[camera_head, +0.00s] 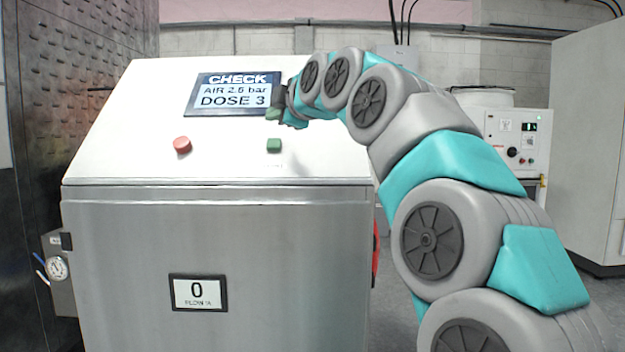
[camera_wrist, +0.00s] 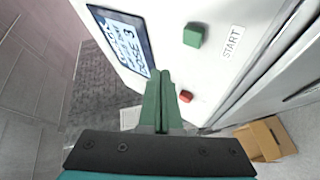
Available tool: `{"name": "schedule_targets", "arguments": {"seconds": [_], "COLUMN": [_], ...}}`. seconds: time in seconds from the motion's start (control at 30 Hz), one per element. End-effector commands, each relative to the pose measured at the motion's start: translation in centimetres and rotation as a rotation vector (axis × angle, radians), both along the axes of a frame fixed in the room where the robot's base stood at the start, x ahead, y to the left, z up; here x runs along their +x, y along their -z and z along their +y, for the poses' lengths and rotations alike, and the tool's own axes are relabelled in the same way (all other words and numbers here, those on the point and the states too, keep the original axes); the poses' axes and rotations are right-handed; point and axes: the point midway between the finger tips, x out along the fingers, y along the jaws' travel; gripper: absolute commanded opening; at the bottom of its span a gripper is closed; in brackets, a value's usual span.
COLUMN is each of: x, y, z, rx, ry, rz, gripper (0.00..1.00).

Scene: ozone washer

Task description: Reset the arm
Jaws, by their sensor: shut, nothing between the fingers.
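My grey and teal arm reaches up from the lower right in the head view, over the right side of the control panel (camera_head: 225,135). My gripper (camera_head: 273,114) is by the lower right corner of the screen (camera_head: 240,93). In the wrist view the green fingers of my gripper (camera_wrist: 163,78) are together with nothing between them. They point past the screen (camera_wrist: 122,40) toward the panel's far edge. Whether they touch the panel cannot be told. The screen reads CHECK, AIR 2.5 bar, DOSE 3.
The panel has a red button (camera_head: 182,145) and a green button (camera_head: 274,146), labelled START (camera_wrist: 232,41) in the wrist view. A small display (camera_head: 198,293) reads 0. A gauge (camera_head: 57,268) sits at left. A cardboard box (camera_wrist: 264,139) lies on the floor. A white cabinet (camera_head: 515,140) stands behind.

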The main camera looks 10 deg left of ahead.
Motion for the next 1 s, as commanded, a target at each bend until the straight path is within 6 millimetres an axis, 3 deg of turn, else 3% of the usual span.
{"name": "schedule_targets", "arguments": {"seconds": [0.13,0.2,0.37,0.57,0.77,1.0], "x": [0.0,-0.1,-1.0,-3.8,-8.9,-17.9], "y": [1.4,3.1,9.9,19.2,28.7,39.5], "z": [-0.8,-1.8,-5.3,-10.7,-17.5,-25.9], "rx": [-0.001,0.001,0.005,0.019,0.052,0.120], "ry": [0.012,0.029,0.107,0.260,0.483,0.830], "rz": [0.053,0.120,0.358,0.659,0.956,1.279], "gripper": [0.00,0.00,0.00,0.00,0.00,0.00]}}
